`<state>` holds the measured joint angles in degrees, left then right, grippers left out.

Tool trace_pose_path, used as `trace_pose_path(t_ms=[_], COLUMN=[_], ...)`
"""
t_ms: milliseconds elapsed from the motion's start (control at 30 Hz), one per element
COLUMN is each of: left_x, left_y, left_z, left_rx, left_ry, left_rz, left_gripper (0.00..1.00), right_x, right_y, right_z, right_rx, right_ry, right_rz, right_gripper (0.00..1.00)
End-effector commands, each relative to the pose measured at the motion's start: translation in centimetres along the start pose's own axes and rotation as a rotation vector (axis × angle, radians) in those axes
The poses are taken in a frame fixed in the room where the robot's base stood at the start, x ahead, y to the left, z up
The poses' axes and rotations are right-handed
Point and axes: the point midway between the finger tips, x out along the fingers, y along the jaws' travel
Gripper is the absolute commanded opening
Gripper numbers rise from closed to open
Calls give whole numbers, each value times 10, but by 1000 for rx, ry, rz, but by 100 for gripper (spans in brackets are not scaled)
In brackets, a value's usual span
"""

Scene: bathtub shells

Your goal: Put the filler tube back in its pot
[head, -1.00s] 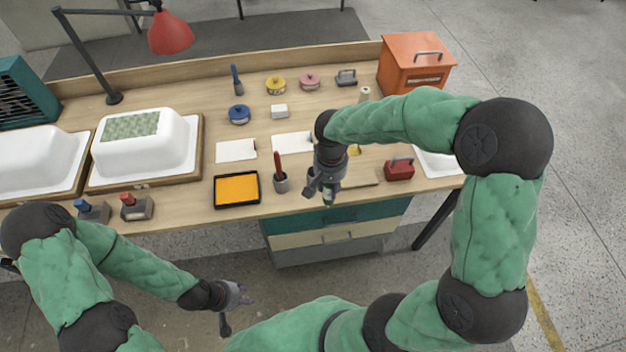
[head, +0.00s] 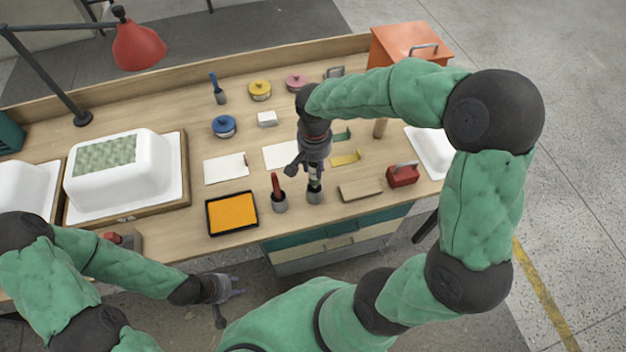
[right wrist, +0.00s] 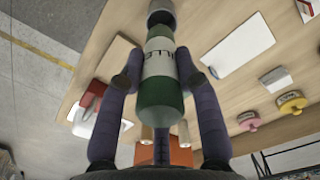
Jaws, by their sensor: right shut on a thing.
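The filler tube is green with a white label, seen large in the right wrist view (right wrist: 160,80) and small in the head view (head: 314,184). My right gripper (head: 314,174) is shut on it, with one finger on each side in the right wrist view. The tube points down at a small grey pot (head: 315,197) near the bench's front edge. The pot also shows at the top of the right wrist view (right wrist: 160,8). The tube's tip is at the pot's mouth; I cannot tell how far inside. My left gripper (head: 236,288) is open and empty, in front of the bench.
A second grey pot (head: 280,204) with a red-handled tool stands just left. An orange pad in a black tray (head: 231,213) lies further left. White cards lie behind.

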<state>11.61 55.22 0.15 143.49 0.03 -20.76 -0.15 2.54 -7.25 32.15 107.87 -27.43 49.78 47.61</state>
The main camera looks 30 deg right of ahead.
Motion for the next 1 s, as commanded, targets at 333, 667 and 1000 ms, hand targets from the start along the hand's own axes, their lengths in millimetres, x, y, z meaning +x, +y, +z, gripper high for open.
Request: trace_pose_path(t_ms=[333,667,1000], left_x=[11,17,20], left_y=[-4,-6,-7], left_z=[-1,-1,-2], left_rx=[0,0,0], left_ry=[1,1,1], left_rz=[0,0,0], left_gripper=[40,40,40], right_x=[40,66,69], right_y=[0,-1,-1], right_z=[1,0,0], right_rx=[0,0,0], right_ry=[-3,1,0], right_rz=[1,-1,-1], right_gripper=[0,0,51])
